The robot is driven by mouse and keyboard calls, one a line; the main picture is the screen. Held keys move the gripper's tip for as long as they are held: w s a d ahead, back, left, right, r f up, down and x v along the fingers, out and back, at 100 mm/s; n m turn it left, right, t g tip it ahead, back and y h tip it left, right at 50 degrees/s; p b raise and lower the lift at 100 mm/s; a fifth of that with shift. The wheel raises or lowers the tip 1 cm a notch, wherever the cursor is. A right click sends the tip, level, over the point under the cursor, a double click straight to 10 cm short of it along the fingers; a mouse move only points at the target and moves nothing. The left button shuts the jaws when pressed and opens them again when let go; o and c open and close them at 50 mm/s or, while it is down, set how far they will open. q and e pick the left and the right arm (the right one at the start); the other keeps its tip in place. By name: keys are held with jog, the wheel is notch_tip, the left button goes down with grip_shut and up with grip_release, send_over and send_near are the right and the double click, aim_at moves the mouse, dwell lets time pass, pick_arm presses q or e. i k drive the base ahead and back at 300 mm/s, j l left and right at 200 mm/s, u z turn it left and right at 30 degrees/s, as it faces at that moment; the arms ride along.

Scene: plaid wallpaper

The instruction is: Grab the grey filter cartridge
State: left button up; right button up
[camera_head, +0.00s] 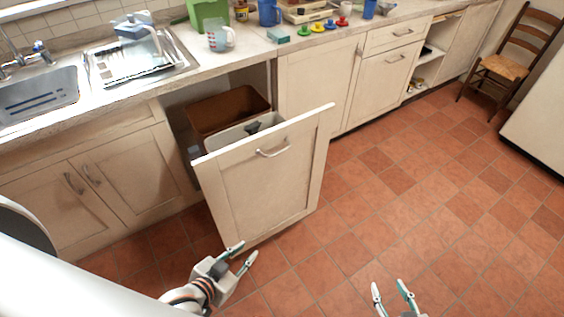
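I cannot pick out a grey filter cartridge with certainty. A small dark grey object (253,127) shows in the light bin of the pulled-out cabinet; it is too small to identify. A clear jug with a blue-grey top (137,28) stands on the drainer beside the sink. My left gripper (242,256) is open and empty, low in front of the pulled-out cabinet front. My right gripper (391,290) is open and empty over the tiled floor at the bottom, well away from the counter.
The pulled-out cabinet front (265,185) juts into the room, with a brown bin (215,110) behind it. A measuring cup (220,38), a teal box (278,36) and colourful items line the counter. A chair (510,60) stands far right. The floor (420,200) is clear.

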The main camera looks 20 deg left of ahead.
aim_at(132, 19)
jog(key=u, duration=1.4)
jog(key=i+j+z, duration=0.2)
jog(key=z, duration=0.15)
jog(key=i+j+z, duration=0.2)
jog(key=j+z, duration=0.15)
jog(key=i+j+z, duration=0.1)
jog(key=j+z, duration=0.2)
jog(key=j, duration=0.2)
jog(key=j+z, duration=0.35)
jog(key=i+j+z, duration=0.1)
jog(key=j+z, duration=0.25)
jog(key=j, duration=0.15)
